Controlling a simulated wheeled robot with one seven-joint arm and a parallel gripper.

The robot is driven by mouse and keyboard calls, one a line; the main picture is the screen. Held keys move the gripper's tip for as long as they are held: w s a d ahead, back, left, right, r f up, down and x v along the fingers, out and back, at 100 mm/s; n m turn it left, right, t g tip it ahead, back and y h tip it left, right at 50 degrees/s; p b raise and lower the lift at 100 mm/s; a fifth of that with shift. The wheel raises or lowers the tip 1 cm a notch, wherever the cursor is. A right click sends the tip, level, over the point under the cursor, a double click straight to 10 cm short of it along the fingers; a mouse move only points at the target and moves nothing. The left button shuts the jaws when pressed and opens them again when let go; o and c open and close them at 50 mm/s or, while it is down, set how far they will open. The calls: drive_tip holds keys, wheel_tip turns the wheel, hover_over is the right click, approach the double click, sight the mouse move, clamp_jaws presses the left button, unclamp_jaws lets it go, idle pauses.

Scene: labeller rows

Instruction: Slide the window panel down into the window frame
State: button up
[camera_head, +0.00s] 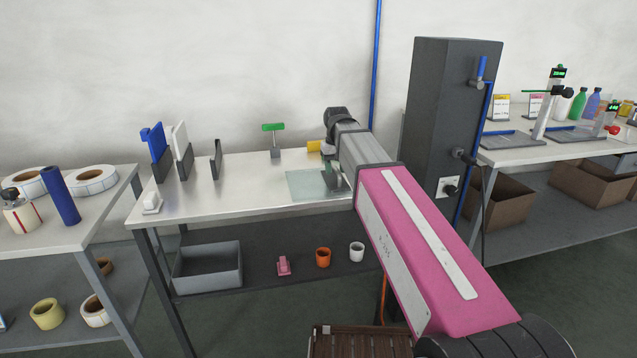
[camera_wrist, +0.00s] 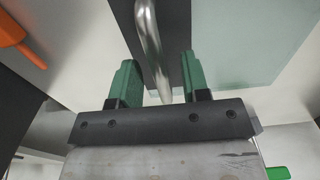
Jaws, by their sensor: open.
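A pale green, see-through panel (camera_head: 305,186) appears to lie flat on the bench near its front edge, partly hidden by my arm. In the wrist view the panel (camera_wrist: 245,40) shows with a dark strip along its side and a bent metal handle (camera_wrist: 150,40). My gripper (camera_wrist: 160,80) is open, its green fingers on either side of the handle; I cannot tell whether they touch it. In the head view my gripper (camera_head: 332,176) is over the panel's right part. A narrow dark upright holder (camera_head: 216,160), perhaps the window frame, stands left on the bench.
Dark holders with a blue panel (camera_head: 153,140) and a white panel (camera_head: 180,135) stand farther left. A tall dark cabinet (camera_head: 445,130) stands right. The bench (camera_head: 245,180) is clear between holder and panel.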

drive_tip(key=shift+f, duration=0.45)
clamp_jaws()
drive_tip(key=shift+r, duration=0.15)
